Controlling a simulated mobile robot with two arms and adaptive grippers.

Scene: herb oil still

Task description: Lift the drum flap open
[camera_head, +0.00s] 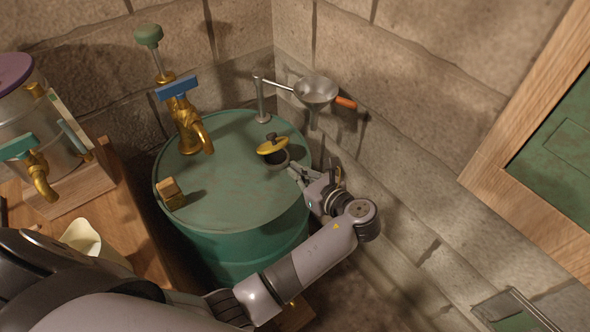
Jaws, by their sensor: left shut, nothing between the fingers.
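The green drum (225,215) stands in the corner between the stone walls. On its top, a round yellow flap (271,145) with a small dark knob sits tilted above a dark round opening (275,162), so a gap shows under its near edge. My left gripper (294,171) is shut and empty at the right rim of the drum top, just right of and nearer than the opening. It looks close to the opening's rim; I cannot tell whether it touches. My right gripper is not in view.
A metal funnel (316,90) hangs at the back wall. A wooden bench with a metal vessel (30,125) stands left; a wood-framed green panel (560,130) is right.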

